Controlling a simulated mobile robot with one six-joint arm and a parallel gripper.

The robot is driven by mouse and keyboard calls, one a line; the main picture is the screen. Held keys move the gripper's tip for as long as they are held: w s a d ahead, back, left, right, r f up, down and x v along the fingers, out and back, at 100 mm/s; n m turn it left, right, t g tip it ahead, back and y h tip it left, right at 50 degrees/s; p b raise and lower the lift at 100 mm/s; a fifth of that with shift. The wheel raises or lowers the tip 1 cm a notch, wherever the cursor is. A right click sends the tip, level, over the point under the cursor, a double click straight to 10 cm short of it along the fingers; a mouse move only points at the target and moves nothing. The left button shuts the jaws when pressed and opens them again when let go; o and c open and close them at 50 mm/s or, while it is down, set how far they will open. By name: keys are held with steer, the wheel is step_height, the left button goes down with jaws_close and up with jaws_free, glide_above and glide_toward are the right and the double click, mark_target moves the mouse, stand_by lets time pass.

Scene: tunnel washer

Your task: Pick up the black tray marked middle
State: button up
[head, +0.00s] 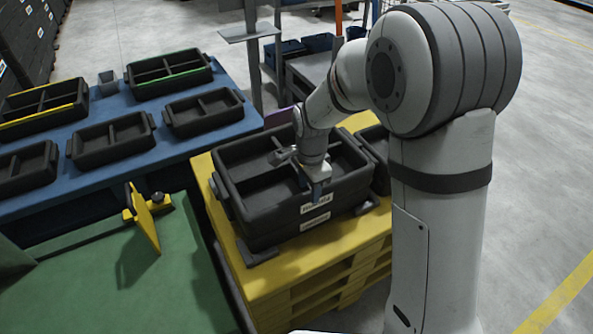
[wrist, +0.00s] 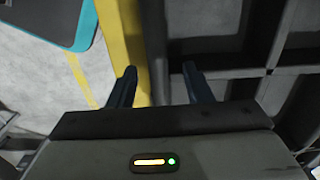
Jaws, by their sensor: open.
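Black trays are stacked on the yellow pallet in the head view, the upper one (head: 258,192) over another black tray (head: 275,238). Each has a white label on its front wall; the print is too small to read surely, so I cannot tell which is marked middle. My gripper (head: 316,186) is at the upper tray's front wall, above its label, with its jaws open. In the wrist view my two fingers (wrist: 158,82) straddle a black tray wall (wrist: 155,40), one over the inside and one over the yellow outside. Contact with the wall cannot be told.
Another black tray (head: 375,143) sits behind on the yellow pallet (head: 300,278). A blue table (head: 75,185) at left holds several black trays. A yellow bracket (head: 145,215) stands on the green surface (head: 95,275). Grey floor (head: 545,150) is clear at right.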

step_height(320, 180, down, 2)
steer(key=shift+f, duration=0.2)
steer(key=shift+r, duration=0.1)
jaws_close()
stand_by(0.3)
